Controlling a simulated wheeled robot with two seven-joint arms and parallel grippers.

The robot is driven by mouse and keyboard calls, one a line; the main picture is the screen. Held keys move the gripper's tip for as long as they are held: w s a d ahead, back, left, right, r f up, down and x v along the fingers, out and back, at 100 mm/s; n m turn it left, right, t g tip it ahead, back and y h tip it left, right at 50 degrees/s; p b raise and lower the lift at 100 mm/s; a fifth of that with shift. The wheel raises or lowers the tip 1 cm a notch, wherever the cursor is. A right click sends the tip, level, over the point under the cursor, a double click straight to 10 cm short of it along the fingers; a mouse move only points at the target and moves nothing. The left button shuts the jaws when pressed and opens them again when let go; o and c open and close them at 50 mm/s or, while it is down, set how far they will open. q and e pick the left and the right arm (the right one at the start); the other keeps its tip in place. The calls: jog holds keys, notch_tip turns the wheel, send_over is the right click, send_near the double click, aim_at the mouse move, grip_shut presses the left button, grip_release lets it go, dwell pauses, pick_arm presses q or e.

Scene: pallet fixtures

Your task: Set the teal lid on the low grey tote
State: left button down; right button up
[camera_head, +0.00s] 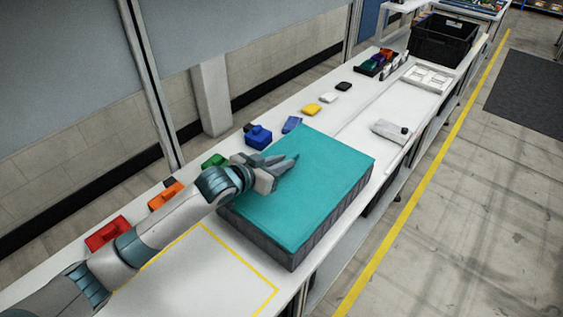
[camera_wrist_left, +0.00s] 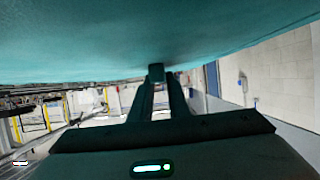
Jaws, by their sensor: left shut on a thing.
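The teal lid (camera_head: 320,190) lies flat over the low grey tote (camera_head: 310,246), whose ribbed grey side walls show below its front and right edges. I cannot tell whether a small gap remains between them. My left gripper (camera_head: 283,172) reaches in from the left over the lid's upper left part and is shut on it. In the left wrist view the lid (camera_wrist_left: 150,38) fills the top, and the gripper's fingers (camera_wrist_left: 157,75) meet at a small dark block against it. The tote's inside is hidden. My right gripper is not in view.
A yellow-outlined area (camera_head: 215,275) on the white bench is empty. Red (camera_head: 107,233), orange (camera_head: 165,195), green (camera_head: 214,160) and blue (camera_head: 258,137) parts line the left edge. A black crate (camera_head: 443,40) stands at the far end. A grey device (camera_head: 390,131) lies beyond the lid.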

pick_arm(q)
jog(key=shift+r+p, duration=0.1)
jog(key=shift+p, duration=0.2)
dwell(0.4)
dwell(0.5)
jog(key=shift+p, duration=0.45)
dwell(0.3)
jog(key=shift+f, duration=0.4)
dwell(0.6)
jog(key=shift+f, duration=0.35)
dwell(0.4)
jog(key=c, duration=1.6)
grip_release()
